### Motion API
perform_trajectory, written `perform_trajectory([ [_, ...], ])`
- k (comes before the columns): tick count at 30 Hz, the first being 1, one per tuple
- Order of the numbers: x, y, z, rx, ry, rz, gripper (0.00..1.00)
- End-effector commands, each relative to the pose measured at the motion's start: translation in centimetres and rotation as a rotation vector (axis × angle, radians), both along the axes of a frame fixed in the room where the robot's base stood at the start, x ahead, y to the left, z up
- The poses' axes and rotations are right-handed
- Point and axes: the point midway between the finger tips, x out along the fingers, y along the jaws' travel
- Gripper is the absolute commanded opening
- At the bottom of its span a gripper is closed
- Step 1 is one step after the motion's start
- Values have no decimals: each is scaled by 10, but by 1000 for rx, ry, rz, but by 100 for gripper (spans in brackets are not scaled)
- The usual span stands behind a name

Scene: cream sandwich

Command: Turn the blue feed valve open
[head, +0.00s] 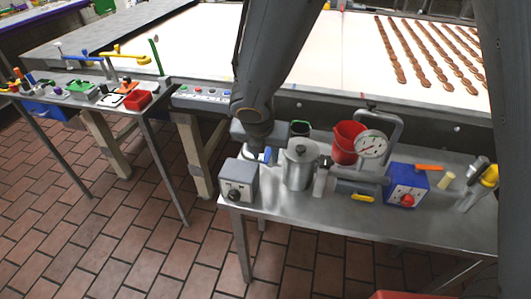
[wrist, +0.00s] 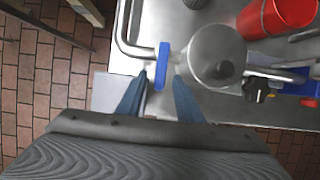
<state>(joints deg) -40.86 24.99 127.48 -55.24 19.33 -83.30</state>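The blue valve handle (wrist: 162,62) is a narrow upright bar in the wrist view, at the end of a bent metal pipe (wrist: 124,38). A small part of the blue handle also shows in the head view (head: 267,155), left of the silver lidded pot. My gripper (wrist: 160,80) is open, with one blue-grey finger on each side of the handle's near end. A gap shows on both sides, and I cannot tell how deep the handle sits between the fingers. In the head view my arm hides most of the gripper and valve.
The silver pot (head: 300,168) stands close to the right of the handle. A grey box with a black knob (head: 238,182) is at the table's left front. A red bucket (head: 348,140), a gauge (head: 371,146) and a blue box (head: 405,186) crowd the steel table (head: 310,212) further right.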

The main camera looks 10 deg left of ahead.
Motion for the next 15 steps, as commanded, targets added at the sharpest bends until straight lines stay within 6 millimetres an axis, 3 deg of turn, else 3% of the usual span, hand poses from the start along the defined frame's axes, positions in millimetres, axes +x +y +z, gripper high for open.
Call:
perform_trajectory([
  [4, 0, 0, 0, 0, 0, -1, 33],
  [10, 0, 0, 1, 0, 0, -1, 1],
  [15, 0, 0, 1, 0, 0, -3, 0],
])
